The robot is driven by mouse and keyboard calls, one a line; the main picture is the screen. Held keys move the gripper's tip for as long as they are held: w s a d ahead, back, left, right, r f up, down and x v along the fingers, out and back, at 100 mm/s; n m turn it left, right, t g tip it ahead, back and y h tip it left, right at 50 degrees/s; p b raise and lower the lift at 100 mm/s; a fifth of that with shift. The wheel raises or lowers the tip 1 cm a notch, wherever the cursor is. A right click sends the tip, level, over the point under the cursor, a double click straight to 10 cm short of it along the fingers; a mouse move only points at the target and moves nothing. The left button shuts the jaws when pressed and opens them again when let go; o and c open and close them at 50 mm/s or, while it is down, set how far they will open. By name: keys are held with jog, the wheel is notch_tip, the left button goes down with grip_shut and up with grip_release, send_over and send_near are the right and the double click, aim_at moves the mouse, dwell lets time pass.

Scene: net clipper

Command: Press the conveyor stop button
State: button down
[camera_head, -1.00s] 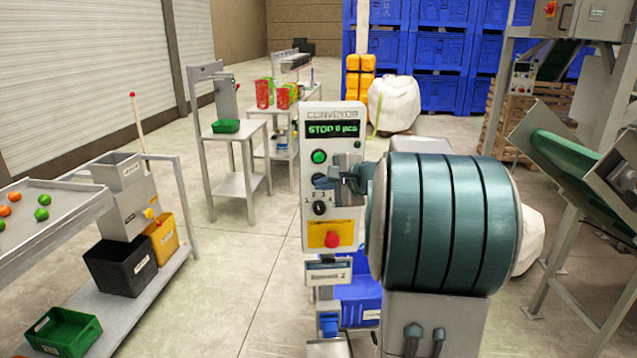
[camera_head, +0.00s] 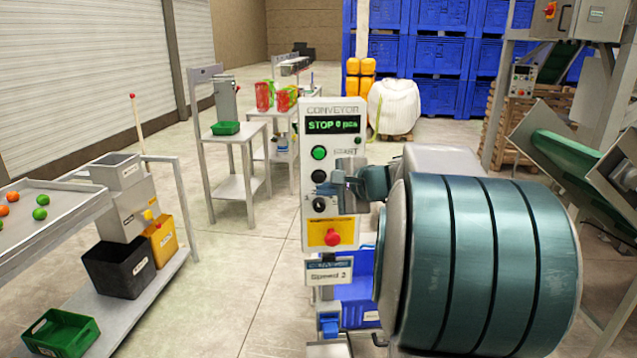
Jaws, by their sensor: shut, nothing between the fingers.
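The conveyor control panel (camera_head: 344,112) stands upright in the middle of the view. Its green display (camera_head: 333,125) reads "STOP 0 pcs". Below the display are a green start button (camera_head: 319,153), a black button (camera_head: 319,176) and a black selector knob (camera_head: 319,204). A red mushroom button (camera_head: 332,237) sits on a yellow plate near the bottom. My gripper (camera_head: 338,184) is shut and empty in front of the panel, just right of the black button. I cannot tell whether it touches the panel. My large teal arm link fills the right of the panel.
A sign reading "Speed 2" (camera_head: 330,272) hangs under the panel, near a blue crate (camera_head: 360,305). A grey table with a green tray (camera_head: 226,128) stands left behind. A sorting bench with a black bin (camera_head: 120,268) is at left. Floor between is clear.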

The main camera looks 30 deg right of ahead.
jog(key=shift+s+a, duration=0.2)
jog(key=shift+s, duration=0.3)
jog(key=shift+s+a, duration=0.15)
jog(key=shift+s, duration=0.35)
jog(key=s+a+f+n+g, duration=0.3)
jog(key=s+a+f+n, duration=0.15)
jog(key=a, duration=0.25)
jog(key=s+a+f+n+g, duration=0.3)
jog(key=s+a+n, duration=0.15)
jog(key=a, duration=0.25)
jog(key=s+a+f+n+g+h, duration=0.1)
jog(key=s+f+n+h, duration=0.1)
jog(key=s+f+n, duration=0.2)
jog(key=s+a+f+n+g+h, duration=0.1)
jog(key=s+f+n, duration=0.3)
jog(key=s, duration=0.6)
jog(key=shift+s+f+n+g+h, duration=0.2)
jog(key=shift+n+g+h, duration=0.3)
jog(key=shift+g+h, duration=0.1)
jog(key=shift+a, duration=0.1)
